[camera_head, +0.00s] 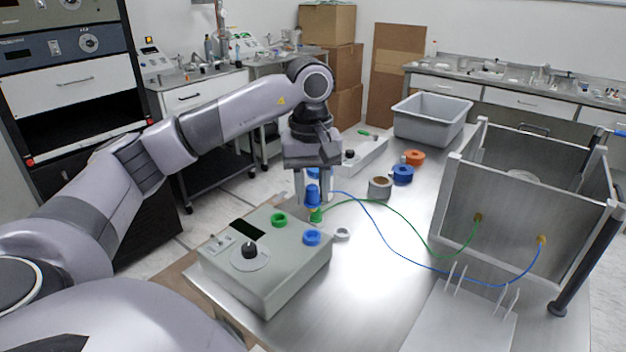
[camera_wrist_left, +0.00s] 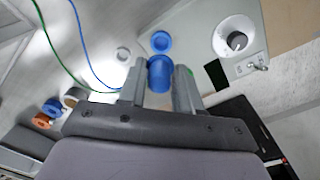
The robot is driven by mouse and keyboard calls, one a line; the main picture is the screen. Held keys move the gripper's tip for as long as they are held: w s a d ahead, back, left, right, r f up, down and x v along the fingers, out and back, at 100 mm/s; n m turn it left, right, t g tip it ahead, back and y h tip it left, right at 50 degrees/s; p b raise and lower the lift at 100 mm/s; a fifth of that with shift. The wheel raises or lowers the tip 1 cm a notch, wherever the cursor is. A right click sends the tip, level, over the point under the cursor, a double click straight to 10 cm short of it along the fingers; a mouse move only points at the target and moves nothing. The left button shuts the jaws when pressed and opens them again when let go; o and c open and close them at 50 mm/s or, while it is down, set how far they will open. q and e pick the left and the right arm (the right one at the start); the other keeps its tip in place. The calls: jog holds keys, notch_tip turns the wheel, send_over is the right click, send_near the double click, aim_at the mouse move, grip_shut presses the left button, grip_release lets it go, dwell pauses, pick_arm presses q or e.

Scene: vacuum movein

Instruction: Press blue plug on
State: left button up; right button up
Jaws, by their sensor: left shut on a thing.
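My left gripper (camera_head: 313,198) is shut on the blue plug (camera_head: 312,192) and holds it above the far edge of the grey control box (camera_head: 290,278). The blue plug (camera_wrist_left: 160,76) also shows between both fingers in the left wrist view. The blue ring socket (camera_head: 312,237) on the box top is apart from the plug; it also shows in the wrist view (camera_wrist_left: 161,42). A green ring socket (camera_head: 279,219) is beside it. A green plug (camera_head: 316,214) shows just below the blue plug. My right gripper is not in view.
Blue and green cables run to an open metal chamber (camera_head: 495,205) at the right. A loose white ring (camera_head: 342,233) lies beside the box. Orange (camera_head: 414,157), blue (camera_head: 402,174) and brown (camera_head: 380,187) rolls and a grey bin (camera_head: 433,120) stand farther back. The table's middle is mostly clear.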

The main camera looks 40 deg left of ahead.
aim_at(311, 201)
pick_arm(q)
jog(key=shift+f+b, duration=1.45)
jog(key=shift+f, duration=0.6)
jog(key=shift+f, duration=0.2)
jog(key=shift+f, duration=0.25)
jog(key=shift+f+b, duration=0.35)
jog(key=shift+b, duration=0.05)
jog(key=shift+f, duration=0.2)
dwell(0.5)
jog(key=shift+f+b, duration=0.3)
jog(key=shift+f, duration=0.05)
